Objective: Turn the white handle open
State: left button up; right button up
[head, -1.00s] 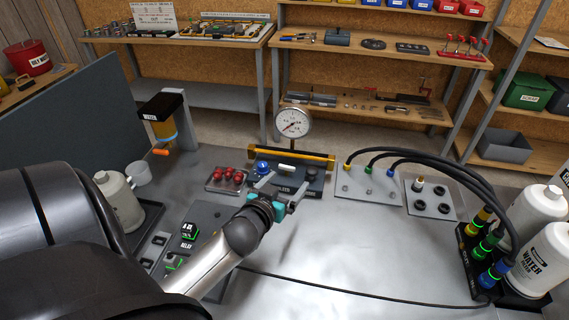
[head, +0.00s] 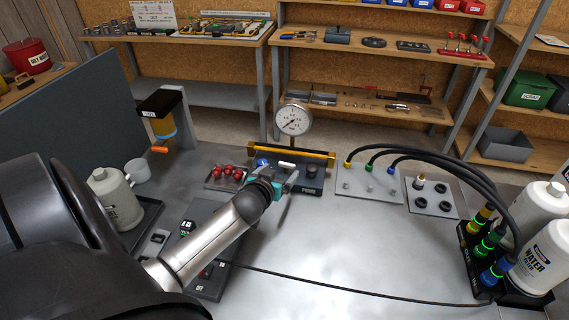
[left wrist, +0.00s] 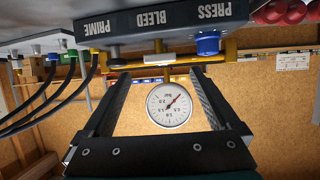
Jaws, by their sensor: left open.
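The white handle (head: 287,164) is a small pale bar on the dark valve block (head: 308,187) at the back of the metal table, between a blue knob (head: 263,162) and a black knob (head: 312,171). My left gripper (head: 282,175) is open, its fingers reaching to the block's front around the handle's area. The left wrist view is upside down and shows the two fingers (left wrist: 160,82) spread apart with nothing clearly between them. The block's labels there read PRIME, BLEED and PRESS. Contact with the handle cannot be told. My right gripper is not in view.
A round pressure gauge (head: 292,120) stands behind the block, above a yellow bar (head: 318,156). Red knobs (head: 228,173) sit just left. A plate with black hoses (head: 365,183) is right. The table's middle front is clear, apart from a cable (head: 330,290).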

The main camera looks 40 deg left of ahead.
aim_at(287, 164)
pick_arm(q)
jog(key=shift+b+x, duration=0.5)
jog(key=shift+x, duration=2.1)
jog(key=c, duration=1.4)
jog(key=shift+w+d+n+y+b, duration=0.15)
jog(key=shift+n+y+b, duration=0.15)
jog(key=shift+n+y, duration=0.15)
jog(key=shift+y, duration=0.25)
jog(key=shift+n+g, duration=0.3)
jog(key=shift+n, duration=0.05)
jog(key=o, duration=1.4)
